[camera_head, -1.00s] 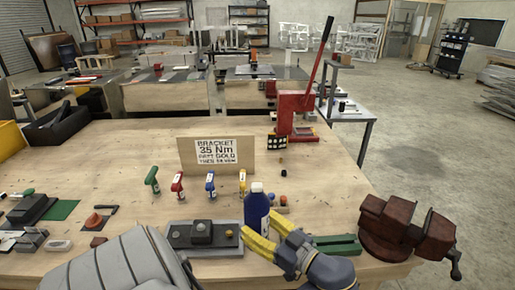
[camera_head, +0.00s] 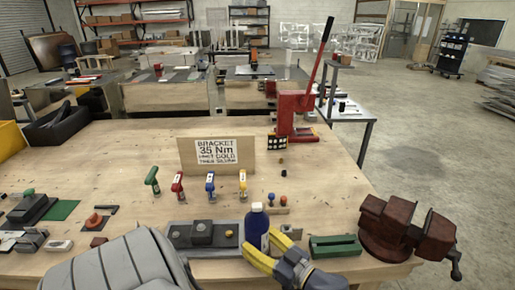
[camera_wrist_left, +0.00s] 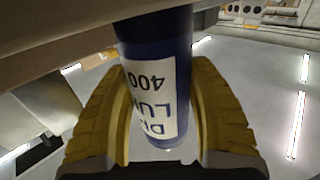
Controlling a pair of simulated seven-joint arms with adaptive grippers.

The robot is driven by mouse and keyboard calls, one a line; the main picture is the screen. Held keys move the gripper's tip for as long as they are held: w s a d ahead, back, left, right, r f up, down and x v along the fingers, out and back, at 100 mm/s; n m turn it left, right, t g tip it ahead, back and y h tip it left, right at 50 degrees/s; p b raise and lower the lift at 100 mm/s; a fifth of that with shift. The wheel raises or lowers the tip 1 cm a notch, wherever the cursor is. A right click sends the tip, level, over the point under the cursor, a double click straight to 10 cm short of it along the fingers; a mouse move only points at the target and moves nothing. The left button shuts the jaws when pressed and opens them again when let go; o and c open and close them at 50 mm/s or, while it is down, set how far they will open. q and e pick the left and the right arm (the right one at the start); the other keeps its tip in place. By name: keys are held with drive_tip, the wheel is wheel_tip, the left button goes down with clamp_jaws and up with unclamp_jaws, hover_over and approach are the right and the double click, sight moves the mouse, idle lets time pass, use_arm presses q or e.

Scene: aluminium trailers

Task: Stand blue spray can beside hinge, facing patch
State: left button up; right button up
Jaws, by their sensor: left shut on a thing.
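A dark grey plate with a raised block (camera_head: 202,236) lies just left of the can. A green patch (camera_head: 62,209) lies far left. I cannot surely identify the hinge. My right gripper is not in view.
A green block (camera_head: 335,246) and a dark red vise (camera_head: 405,228) are right of the can. A red press (camera_head: 295,112) stands at the back right. The bench middle is fairly clear.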

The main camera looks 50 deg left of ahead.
sight(266, 246)
use_arm(q)
drive_tip(key=shift+f, duration=0.1)
drive_tip(key=o, duration=1.5)
drive_tip(key=shift+d, duration=0.15)
drive_tip(key=shift+w+d, duration=0.2)
drive_tip(key=shift+d, duration=1.1)
drive_tip(key=shift+w+d, duration=0.2)
drive_tip(key=shift+d, duration=1.05)
